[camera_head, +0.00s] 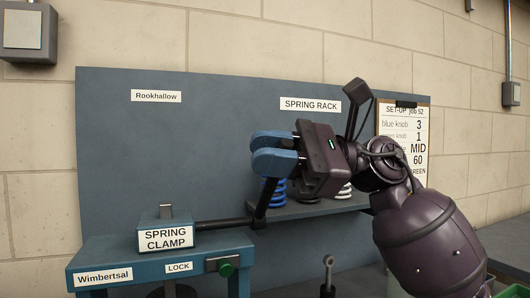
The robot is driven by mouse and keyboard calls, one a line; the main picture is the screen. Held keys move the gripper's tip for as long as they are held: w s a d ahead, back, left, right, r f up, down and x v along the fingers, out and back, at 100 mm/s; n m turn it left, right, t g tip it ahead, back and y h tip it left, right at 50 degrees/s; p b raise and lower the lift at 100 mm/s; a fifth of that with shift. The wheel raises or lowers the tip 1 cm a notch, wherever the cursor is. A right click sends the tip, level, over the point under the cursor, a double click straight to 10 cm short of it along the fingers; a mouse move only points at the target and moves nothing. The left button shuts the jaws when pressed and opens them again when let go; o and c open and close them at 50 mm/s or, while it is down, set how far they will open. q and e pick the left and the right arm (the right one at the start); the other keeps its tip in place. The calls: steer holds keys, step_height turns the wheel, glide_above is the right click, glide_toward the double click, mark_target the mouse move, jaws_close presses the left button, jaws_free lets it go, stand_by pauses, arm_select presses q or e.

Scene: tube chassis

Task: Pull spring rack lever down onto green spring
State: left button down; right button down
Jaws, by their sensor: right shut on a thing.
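My right gripper (274,151), with blue fingers, is in front of the spring rack panel. It is shut on the upper end of a dark lever handle (265,200). The handle rises from a dark horizontal bar (223,223) that runs from the block labelled SPRING CLAMP (165,231). The held end is hidden by the fingers. Behind, a blue spring (278,193) and a white spring (344,191) stand on the rack shelf (318,209) under the SPRING RACK label (310,105). No green spring shows; my gripper and arm cover part of the shelf. My left gripper is not in view.
The blue bench (125,258) at lower left bears a LOCK label (179,267) and a green knob (226,269). A short upright metal rod (328,272) stands low in the middle. A set-up card (403,140) hangs at right, partly behind my arm.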

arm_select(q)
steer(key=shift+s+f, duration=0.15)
arm_select(e)
steer(key=shift+s+a+f, duration=0.1)
steer(key=shift+f, duration=0.45)
steer(key=c, duration=1.4)
jaws_free()
steer(key=shift+c, duration=0.2)
steer(key=o, duration=0.4)
steer(key=shift+s+d+r, duration=0.1)
steer(key=shift+s+d, duration=0.1)
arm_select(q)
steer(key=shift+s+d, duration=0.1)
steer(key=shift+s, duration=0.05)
arm_select(e)
steer(key=shift+r, duration=0.15)
steer(key=shift+w+d, duration=0.1)
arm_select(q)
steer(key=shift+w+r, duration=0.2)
arm_select(e)
steer(key=v, duration=1)
steer(key=shift+w+d, duration=0.1)
steer(key=shift+d, duration=0.25)
